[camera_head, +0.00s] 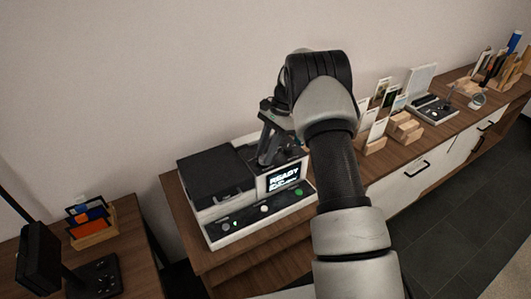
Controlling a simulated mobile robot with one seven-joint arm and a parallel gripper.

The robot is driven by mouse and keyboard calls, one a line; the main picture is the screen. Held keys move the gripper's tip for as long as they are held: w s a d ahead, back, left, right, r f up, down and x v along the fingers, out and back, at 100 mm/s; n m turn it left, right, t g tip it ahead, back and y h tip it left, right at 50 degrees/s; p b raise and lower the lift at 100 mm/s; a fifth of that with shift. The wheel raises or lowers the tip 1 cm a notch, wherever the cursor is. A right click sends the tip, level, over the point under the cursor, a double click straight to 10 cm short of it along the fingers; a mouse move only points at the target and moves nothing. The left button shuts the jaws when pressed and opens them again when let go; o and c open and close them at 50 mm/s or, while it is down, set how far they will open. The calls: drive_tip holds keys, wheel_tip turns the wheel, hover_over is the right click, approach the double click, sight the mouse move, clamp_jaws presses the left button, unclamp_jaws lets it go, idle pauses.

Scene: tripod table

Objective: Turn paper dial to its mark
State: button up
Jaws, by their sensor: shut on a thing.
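A white and black machine (208,185) stands on the wooden cabinet, with a lit screen (284,178) reading "READY" on its right half. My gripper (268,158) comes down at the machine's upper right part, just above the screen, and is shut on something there. The paper dial is hidden behind my gripper, so neither its mark nor its angle shows. My arm covers the area right of the screen.
Several round buttons (264,208) line the machine's front ledge. Wooden holders with cards (376,143) and a grey device (432,109) stand further right on the cabinet. A lower table at left holds a card rack (92,232) and a black stand.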

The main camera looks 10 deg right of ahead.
drive_tip(key=n+g+h, duration=0.1)
drive_tip(key=n, duration=0.2)
drive_tip(key=n+h, duration=0.1)
drive_tip(key=n, duration=0.3)
drive_tip(key=shift+w+a+g, duration=0.15)
drive_tip(key=shift+g, duration=0.25)
idle(0.3)
drive_tip(key=o, duration=1)
drive_tip(key=p+v, duration=0.1)
drive_tip(key=v, duration=0.5)
drive_tip(key=shift+w+r, duration=0.1)
drive_tip(key=shift+w, duration=0.05)
drive_tip(key=shift+w+r+p, duration=0.2)
drive_tip(key=shift+r+p, duration=0.4)
drive_tip(key=shift+p, duration=0.05)
